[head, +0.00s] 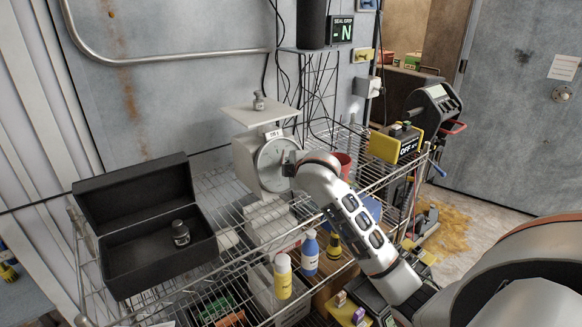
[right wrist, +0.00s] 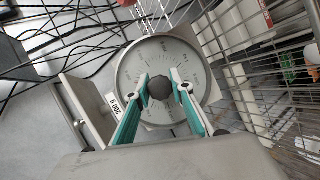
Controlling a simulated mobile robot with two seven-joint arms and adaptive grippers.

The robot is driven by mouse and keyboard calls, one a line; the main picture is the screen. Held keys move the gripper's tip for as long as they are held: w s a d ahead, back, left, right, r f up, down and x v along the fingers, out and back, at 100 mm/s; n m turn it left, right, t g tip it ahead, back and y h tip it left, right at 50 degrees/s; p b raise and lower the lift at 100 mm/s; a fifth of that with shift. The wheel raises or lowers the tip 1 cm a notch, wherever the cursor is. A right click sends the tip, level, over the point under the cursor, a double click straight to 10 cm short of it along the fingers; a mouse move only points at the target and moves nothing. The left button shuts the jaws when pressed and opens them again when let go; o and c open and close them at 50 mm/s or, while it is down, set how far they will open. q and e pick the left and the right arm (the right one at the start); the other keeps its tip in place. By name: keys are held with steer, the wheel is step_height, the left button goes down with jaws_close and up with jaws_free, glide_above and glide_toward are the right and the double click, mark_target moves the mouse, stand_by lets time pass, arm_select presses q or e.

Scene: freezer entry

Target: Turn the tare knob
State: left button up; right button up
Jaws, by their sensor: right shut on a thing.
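The scale (head: 247,160) stands on the wire shelf, with a round dial face (head: 275,158) on its front. In the right wrist view the dial face (right wrist: 200,62) shows the dark round tare knob (right wrist: 159,88) at its middle. My right gripper (right wrist: 160,90) is shut on the knob, one teal finger on each side. In the head view my right arm reaches the dial from the right, and the gripper and knob are mostly hidden behind its wrist. A small metal weight (head: 259,100) stands on the scale's pan (head: 240,113). My left gripper is not in view.
An open black case (head: 120,262) with another weight (head: 181,233) inside stands left of the scale. A yellow device (head: 396,143) and a red cup (head: 342,163) are to the right. Yellow (head: 283,277) and blue (head: 310,252) bottles stand below, near my arm.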

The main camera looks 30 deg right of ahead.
steer(key=m+g+y, duration=0.1)
steer(key=m, duration=0.3)
steer(key=shift+a+f+m+g+y, duration=0.1)
steer(key=shift+m+g+y, duration=0.3)
steer(key=shift+m, duration=0.6)
steer(key=shift+f+m+g+y, duration=0.1)
steer(key=shift+m+g+y, duration=0.1)
steer(key=shift+m+y, duration=0.6)
steer(key=o, duration=1.1)
steer(key=shift+o, duration=0.2)
steer(key=shift+r, duration=0.1)
steer(key=shift+s+r, duration=0.15)
steer(key=v, duration=1.1)
steer(key=shift+s+r, duration=0.25)
